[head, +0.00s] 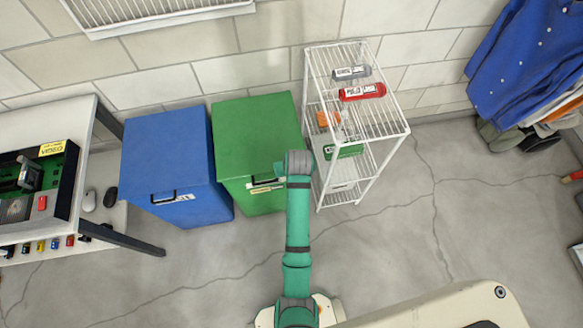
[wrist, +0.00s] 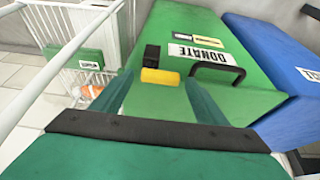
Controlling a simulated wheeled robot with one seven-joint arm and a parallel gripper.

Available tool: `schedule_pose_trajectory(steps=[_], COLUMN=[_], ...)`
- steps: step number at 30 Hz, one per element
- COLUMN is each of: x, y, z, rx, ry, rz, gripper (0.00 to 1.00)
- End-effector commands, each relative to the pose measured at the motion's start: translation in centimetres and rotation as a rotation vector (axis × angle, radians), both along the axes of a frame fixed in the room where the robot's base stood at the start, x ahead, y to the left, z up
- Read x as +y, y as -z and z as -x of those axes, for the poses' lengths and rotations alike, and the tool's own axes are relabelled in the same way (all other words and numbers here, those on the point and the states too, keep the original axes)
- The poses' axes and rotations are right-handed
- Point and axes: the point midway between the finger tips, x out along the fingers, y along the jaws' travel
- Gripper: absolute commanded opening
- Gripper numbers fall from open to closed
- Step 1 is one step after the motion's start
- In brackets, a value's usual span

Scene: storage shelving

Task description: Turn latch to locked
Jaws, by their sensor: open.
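The green bin (head: 258,135) stands on the floor beside the blue bin. In the wrist view its front (wrist: 215,75) carries a DONATE label (wrist: 197,52), a black handle (wrist: 218,70) and a small latch. The latch has a yellow piece (wrist: 160,76) and a black block (wrist: 152,55) just above it in the picture. My gripper (wrist: 155,92) is open and empty, its two fingers pointing toward the latch, with the yellow piece between and beyond the tips. Contact cannot be told. In the head view my arm's end covers the latch area.
The blue bin (head: 165,160) stands to the left of the green one. A white wire shelf (head: 391,132) with bottles and small boxes stands close on the right. A workbench (head: 45,117) is at far left, and hanging clothes (head: 530,60) are at far right. The floor in front is clear.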

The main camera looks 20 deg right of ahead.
Motion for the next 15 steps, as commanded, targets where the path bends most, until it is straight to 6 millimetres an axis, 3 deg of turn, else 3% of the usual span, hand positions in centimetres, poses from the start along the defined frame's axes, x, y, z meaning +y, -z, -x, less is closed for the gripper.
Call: schedule_pose_trajectory(steps=[2, 7, 8, 15], x=[0.0, 0.0, 0.0, 0.01], y=[-0.02, -0.04, -0.04, -0.06], z=[0.0, 0.0, 0.0, -0.03], rx=[0.0, 0.0, -0.001, -0.001], ry=[0.0, 0.0, 0.0, 0.012], rz=[0.0, 0.0, 0.0, 0.0], gripper=[0.67, 0.29, 0.26, 0.26])
